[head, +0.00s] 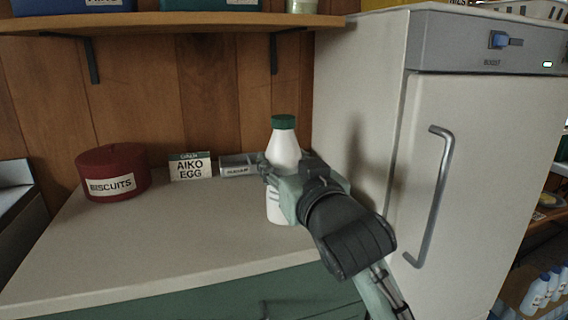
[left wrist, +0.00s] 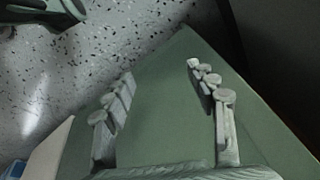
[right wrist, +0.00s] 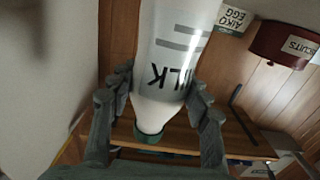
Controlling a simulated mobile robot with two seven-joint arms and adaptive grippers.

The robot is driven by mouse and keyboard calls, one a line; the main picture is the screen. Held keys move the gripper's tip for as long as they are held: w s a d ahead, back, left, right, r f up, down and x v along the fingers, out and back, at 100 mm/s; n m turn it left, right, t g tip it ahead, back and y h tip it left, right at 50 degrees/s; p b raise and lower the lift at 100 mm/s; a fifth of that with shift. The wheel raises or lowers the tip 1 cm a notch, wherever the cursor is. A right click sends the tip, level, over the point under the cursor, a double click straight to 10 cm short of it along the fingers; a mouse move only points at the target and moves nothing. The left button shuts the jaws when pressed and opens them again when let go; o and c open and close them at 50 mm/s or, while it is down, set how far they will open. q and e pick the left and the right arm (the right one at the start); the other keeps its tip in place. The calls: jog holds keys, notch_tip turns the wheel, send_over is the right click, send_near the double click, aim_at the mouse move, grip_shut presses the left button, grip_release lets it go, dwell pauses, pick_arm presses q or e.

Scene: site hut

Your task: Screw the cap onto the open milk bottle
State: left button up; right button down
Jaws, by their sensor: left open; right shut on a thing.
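The white milk bottle (head: 284,148) is upright at the back right of the counter, beside the fridge. A green cap (head: 283,122) sits level on its mouth; I cannot tell how tightly. My right gripper (head: 281,172) is shut around the bottle's body and its hand hides part of the lower bottle. In the right wrist view the bottle (right wrist: 178,50) appears inverted between the two fingers, with the green cap (right wrist: 148,137) at its narrow end. My left gripper (left wrist: 160,78) is open and empty in the left wrist view, away from the bottle and outside the head view.
A red biscuit tin (head: 112,172), an egg sign (head: 190,167) and a grey labelled item (head: 238,166) stand along the counter's back. A wooden shelf (head: 180,22) overhangs them. The fridge (head: 470,150) closes off the right. The counter's front (head: 170,245) is clear.

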jog(key=shift+f, duration=0.1)
jog(key=c, duration=1.1)
grip_release()
jog(key=o, duration=0.4)
